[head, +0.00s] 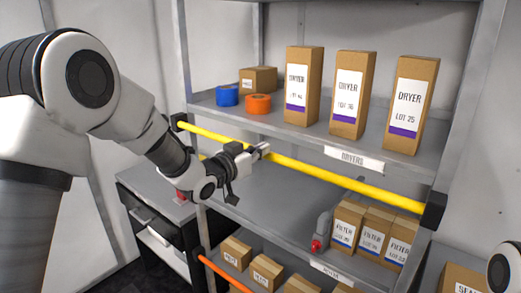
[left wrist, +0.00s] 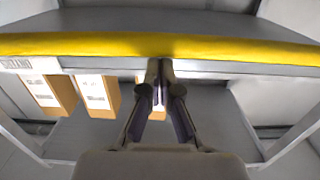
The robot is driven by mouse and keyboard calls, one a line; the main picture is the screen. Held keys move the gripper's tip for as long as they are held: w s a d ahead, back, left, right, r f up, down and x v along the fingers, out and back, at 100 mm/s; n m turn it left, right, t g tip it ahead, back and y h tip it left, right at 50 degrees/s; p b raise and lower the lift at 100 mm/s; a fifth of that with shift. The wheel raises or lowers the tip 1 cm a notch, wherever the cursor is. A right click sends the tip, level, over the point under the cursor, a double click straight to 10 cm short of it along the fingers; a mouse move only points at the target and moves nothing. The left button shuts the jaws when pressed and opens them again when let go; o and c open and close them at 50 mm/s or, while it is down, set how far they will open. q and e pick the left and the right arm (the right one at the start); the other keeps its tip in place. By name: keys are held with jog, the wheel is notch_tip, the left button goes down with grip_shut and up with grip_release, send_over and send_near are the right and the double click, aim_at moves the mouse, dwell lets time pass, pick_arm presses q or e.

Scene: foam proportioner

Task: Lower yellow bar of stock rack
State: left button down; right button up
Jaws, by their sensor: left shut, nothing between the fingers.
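The yellow bar (head: 315,172) runs across the front of the stock rack, below the edge of the dryer shelf, between black end brackets (head: 434,209). In the left wrist view the bar (left wrist: 90,45) crosses the whole upper part. My left gripper (head: 264,149) is at the bar, left of its middle, and hides a short stretch of it. Its fingers are shut with nothing between them. In the left wrist view the fingertips (left wrist: 160,66) come up to the bar's edge; I cannot tell whether they touch it. My right gripper is out of view.
Dryer boxes (head: 349,95), a blue roll (head: 227,96) and an orange roll (head: 258,102) stand on the shelf above. Filter boxes (head: 372,231) and a grey item with a red part (head: 321,232) sit lower right. The middle shelf (head: 262,197) is bare at left.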

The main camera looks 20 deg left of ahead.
pick_arm(q)
notch_tip(320, 180, down, 25)
jog(key=b, duration=1.8)
jog(key=shift+b, duration=0.3)
